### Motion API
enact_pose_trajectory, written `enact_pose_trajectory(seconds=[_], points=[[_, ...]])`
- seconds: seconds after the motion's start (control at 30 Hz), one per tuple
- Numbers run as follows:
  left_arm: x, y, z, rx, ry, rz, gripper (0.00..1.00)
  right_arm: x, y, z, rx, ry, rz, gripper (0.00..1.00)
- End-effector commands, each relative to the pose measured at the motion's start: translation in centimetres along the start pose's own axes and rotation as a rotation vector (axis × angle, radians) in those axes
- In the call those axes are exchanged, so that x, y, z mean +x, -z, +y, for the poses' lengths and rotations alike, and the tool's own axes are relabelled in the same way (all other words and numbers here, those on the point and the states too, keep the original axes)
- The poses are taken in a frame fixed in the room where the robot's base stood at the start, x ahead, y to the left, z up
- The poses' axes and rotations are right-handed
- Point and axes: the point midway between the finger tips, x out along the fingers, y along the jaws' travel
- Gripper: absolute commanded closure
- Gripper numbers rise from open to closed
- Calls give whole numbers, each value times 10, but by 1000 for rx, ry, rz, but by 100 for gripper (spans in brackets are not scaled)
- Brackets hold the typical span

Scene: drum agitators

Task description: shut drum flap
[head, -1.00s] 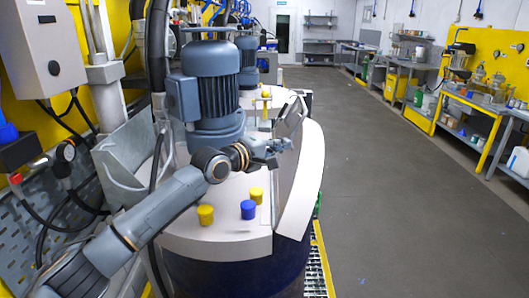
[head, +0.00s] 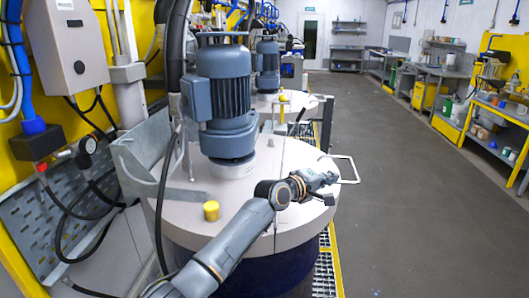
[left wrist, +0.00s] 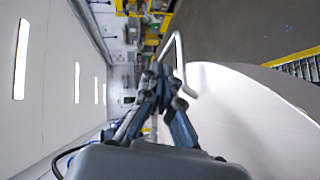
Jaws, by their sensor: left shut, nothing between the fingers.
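The drum (head: 165,228) has a round pale lid (head: 235,185) with a big grey motor on it. The flap (head: 300,222) is the right-hand part of the lid, beyond a thin seam. It lies flat, apparently level with the rest of the lid. Its bent metal handle (head: 355,170) sticks out at the right edge and also shows in the left wrist view (left wrist: 181,50). My left gripper (head: 328,189) is shut and empty, over the flap close to the handle; I cannot tell if it touches. The left wrist view shows its fingers (left wrist: 162,82) together beside the pale surface.
The motor (head: 225,100) stands left of my arm. A yellow knob (head: 211,210) sits on the lid. A second drum (head: 290,100) stands behind. A yellow-edged grating (head: 325,265) runs along the right side, with open grey floor (head: 420,220) beyond.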

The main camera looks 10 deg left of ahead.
Motion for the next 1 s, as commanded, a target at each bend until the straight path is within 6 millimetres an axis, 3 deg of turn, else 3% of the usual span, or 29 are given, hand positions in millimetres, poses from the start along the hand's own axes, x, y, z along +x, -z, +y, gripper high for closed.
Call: enact_pose_trajectory(seconds=[0.43, 1.0], points=[[18, -18, -37, 91, 96, -1, 100, 8, -5, 10, -3, -12, -6, 34], [20, -20, -44, 93, 93, 0, 100, 9, -6, 11, -2, -13, -8, 34]])
